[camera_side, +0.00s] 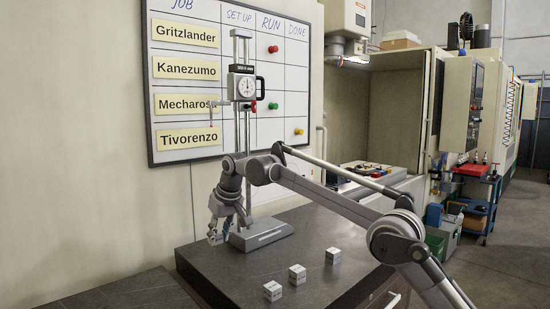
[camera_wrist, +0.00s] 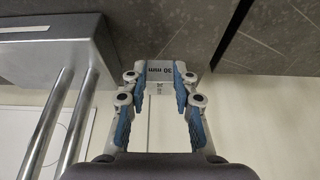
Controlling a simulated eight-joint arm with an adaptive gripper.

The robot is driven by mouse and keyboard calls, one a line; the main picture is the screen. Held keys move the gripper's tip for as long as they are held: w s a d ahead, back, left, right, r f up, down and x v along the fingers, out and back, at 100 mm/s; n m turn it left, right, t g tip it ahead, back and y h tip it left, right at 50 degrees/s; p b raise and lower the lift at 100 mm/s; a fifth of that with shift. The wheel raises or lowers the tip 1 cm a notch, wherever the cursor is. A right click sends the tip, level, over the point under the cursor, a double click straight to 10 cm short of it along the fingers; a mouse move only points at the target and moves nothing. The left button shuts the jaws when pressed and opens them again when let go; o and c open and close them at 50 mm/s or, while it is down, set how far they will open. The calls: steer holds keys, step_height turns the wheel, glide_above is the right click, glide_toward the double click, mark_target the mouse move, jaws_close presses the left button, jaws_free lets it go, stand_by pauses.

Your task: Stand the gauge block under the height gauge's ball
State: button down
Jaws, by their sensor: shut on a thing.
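My gripper (camera_side: 217,228) is shut on a small grey gauge block (camera_side: 215,239), at the left of the height gauge's base. In the wrist view, my gripper (camera_wrist: 158,82) has its blue-padded fingers on either side of the gauge block (camera_wrist: 158,69), which is marked "30 mm". The height gauge (camera_side: 242,135) has twin columns, a dial and a heavy base (camera_side: 262,235); its columns (camera_wrist: 48,125) also show in the wrist view. A thin probe (camera_side: 211,115) hangs from the gauge's left side, well above my gripper.
Three more marked blocks stand on the dark stone plate: one near the front (camera_side: 272,291), one in the middle (camera_side: 297,274) and one farther back (camera_side: 333,256). The plate (camera_side: 240,275) is bare left of them. A whiteboard (camera_side: 178,75) hangs behind.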

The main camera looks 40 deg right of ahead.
mark_target(218, 255)
steer(key=shift+f, duration=1.75)
steer(key=shift+f, duration=0.15)
steer(key=c, duration=1.1)
jaws_free()
steer(key=shift+o, duration=0.2)
